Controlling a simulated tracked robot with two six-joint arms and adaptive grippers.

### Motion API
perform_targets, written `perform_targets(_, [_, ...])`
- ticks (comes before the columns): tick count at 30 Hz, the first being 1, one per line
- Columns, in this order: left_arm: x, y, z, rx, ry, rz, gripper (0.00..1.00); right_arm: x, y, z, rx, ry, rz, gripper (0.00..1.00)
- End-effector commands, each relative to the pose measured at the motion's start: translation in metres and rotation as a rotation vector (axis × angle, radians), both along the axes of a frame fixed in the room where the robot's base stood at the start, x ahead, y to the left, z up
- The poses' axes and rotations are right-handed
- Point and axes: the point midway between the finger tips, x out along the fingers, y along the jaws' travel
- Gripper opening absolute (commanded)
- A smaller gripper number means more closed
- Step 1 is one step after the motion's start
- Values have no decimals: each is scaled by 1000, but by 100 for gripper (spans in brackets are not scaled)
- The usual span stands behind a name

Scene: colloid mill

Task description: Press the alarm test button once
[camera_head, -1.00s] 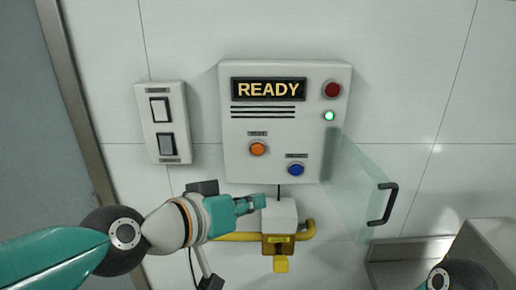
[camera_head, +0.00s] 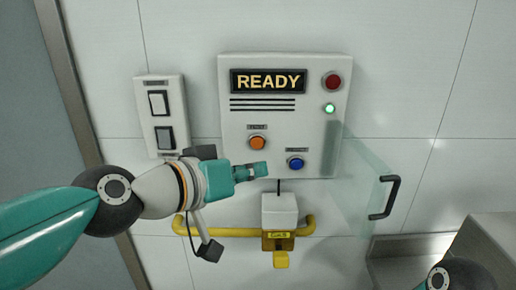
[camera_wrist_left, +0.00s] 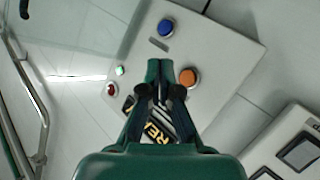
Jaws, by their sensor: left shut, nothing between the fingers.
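The white alarm panel (camera_head: 284,125) on the wall shows a lit READY display (camera_head: 268,82). It carries an orange button (camera_head: 257,143), a blue button (camera_head: 295,163), a red lamp or button (camera_head: 332,81) and a lit green lamp (camera_head: 329,108). The labels above the lower buttons are too small to read. My left gripper (camera_head: 265,169) is shut and empty, in front of the panel's lower part, below the orange button and left of the blue one. In the left wrist view its fingertips (camera_wrist_left: 172,72) appear near the orange button (camera_wrist_left: 189,77), with the blue button (camera_wrist_left: 166,28) beyond. Contact is not visible. My right gripper is out of view.
A clear hinged cover (camera_head: 362,180) with a dark handle (camera_head: 391,198) stands open at the panel's right. A two-switch plate (camera_head: 160,117) is on the left. A white box (camera_head: 279,211) and yellow pipe (camera_head: 232,232) sit below. A metal surface (camera_head: 490,235) is at lower right.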

Motion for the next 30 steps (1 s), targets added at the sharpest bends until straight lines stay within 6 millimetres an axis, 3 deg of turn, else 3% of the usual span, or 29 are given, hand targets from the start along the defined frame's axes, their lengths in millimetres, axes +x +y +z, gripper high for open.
perform_targets(6, [31,0,-2,2,0,3,0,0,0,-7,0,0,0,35])
perform_targets(12, [49,0,-1,0,-1,1,0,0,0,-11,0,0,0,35])
perform_targets(30, [55,1,0,0,-1,1,0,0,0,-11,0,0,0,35])
